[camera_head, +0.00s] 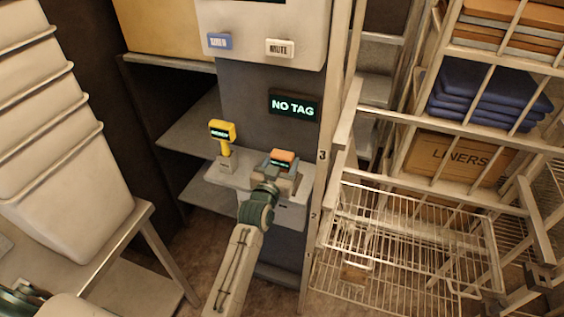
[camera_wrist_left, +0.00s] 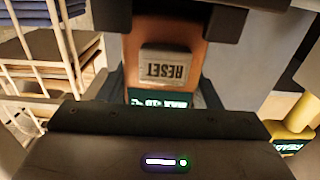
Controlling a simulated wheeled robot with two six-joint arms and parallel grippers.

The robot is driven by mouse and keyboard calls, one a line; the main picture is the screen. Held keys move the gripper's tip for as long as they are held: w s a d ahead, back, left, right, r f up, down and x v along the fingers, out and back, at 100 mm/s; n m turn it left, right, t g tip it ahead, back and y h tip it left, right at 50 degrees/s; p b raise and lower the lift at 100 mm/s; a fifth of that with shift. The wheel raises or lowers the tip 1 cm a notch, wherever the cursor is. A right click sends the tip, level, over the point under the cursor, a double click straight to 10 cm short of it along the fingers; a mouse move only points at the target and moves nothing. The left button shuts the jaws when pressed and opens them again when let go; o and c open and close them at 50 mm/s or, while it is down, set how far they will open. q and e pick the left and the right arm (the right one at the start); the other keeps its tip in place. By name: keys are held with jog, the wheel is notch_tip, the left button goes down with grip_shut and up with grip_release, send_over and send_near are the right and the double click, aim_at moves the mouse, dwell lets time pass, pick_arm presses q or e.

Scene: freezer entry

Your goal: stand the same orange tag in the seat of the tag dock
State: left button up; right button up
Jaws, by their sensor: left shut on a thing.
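The orange tag (camera_head: 284,155) is at the right end of a pale ledge on the grey column. In the left wrist view the tag (camera_wrist_left: 159,42) has a grey RESET button, and a small lit display is below it. My left gripper (camera_head: 274,173) is shut on the tag and hides its lower front. A grey block, likely the tag dock (camera_head: 291,181), shows beside and below the tag. I cannot tell whether the tag is in the seat or just above it. My right gripper is not in view.
A yellow scanner (camera_head: 222,131) reading READY stands on a stand left of the tag. A sign (camera_head: 294,106) on the column reads NO TAG. A wire basket (camera_head: 400,250) and rails are close on the right. White bins (camera_head: 70,150) fill the left.

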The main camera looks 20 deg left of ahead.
pick_arm(q)
jog(key=shift+f, duration=0.35)
dwell(0.6)
jog(key=o, duration=0.9)
jog(key=shift+o, duration=0.2)
